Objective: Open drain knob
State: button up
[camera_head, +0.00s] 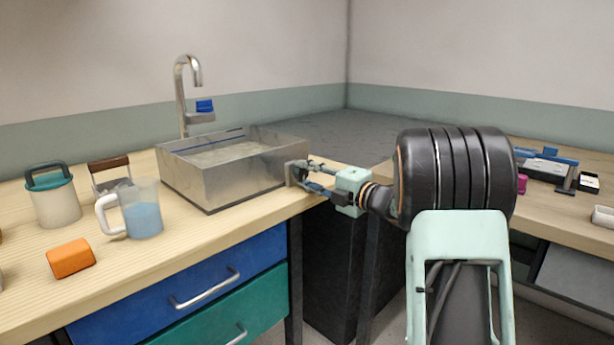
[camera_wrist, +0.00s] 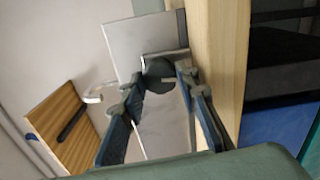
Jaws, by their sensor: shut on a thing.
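The drain knob (camera_head: 291,173) is a dark grey disc on the right end of the steel sink (camera_head: 213,182), just above the wooden counter. In the wrist view the round knob (camera_wrist: 158,70) shows between my fingertips, with the sink wall (camera_wrist: 128,42) behind it. My gripper (camera_head: 305,172) reaches in from the right and is shut on the knob, one finger at each side. The fingers partly cover the knob, so I cannot tell how far it is turned.
A tap (camera_head: 183,90) with a blue handle (camera_head: 204,106) stands behind the sink. A measuring jug (camera_head: 144,212) with blue liquid, a lidded canister (camera_head: 53,200) and an orange cylinder (camera_head: 71,257) are on the left counter. Blue and green drawers (camera_head: 205,280) are below.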

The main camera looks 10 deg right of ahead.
jog(key=shift+n, duration=0.6)
jog(key=o, duration=1.1)
jog(key=shift+o, duration=0.2)
jog(key=shift+s+f, duration=0.1)
jog(key=shift+f, duration=0.05)
jog(key=shift+s+d, duration=0.15)
jog(key=shift+d, duration=0.05)
jog(key=v, duration=0.7)
jog(key=shift+s+r, duration=0.2)
jog(key=shift+r, duration=0.05)
jog(key=shift+d, duration=0.1)
